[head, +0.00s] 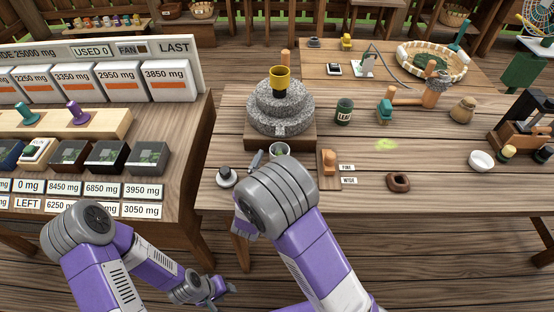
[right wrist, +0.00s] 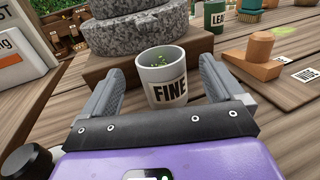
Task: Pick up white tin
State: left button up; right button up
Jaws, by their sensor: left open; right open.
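The white tin (right wrist: 163,77), labelled FINE, stands upright with green bits inside. In the head view the tin (head: 279,150) is at the front of the stone mill (head: 281,108), partly hidden by my right arm. My right gripper (right wrist: 162,88) is open, with one finger on each side of the tin. I cannot tell whether either finger touches it. In the head view my right wrist hides most of that gripper. My left gripper (head: 218,294) is open and empty, low in front of the tables.
A small scale-like item (head: 227,177) lies left of the tin. A wooden block (head: 328,162) with FINE and WIDE cards stands to its right. A green LEAF tin (head: 344,111), a brown ring (head: 398,182) and a white bowl (head: 481,160) are further right. The front right tabletop is mostly clear.

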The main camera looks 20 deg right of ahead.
aim_at(280, 150)
jog(key=x, duration=0.2)
jog(key=b+x, duration=0.1)
jog(key=x, duration=0.1)
jog(key=shift+w+d+r, duration=0.2)
jog(key=shift+w, duration=0.05)
jog(key=c, duration=1)
jog(key=shift+r, duration=0.1)
jog(key=shift+c, duration=0.2)
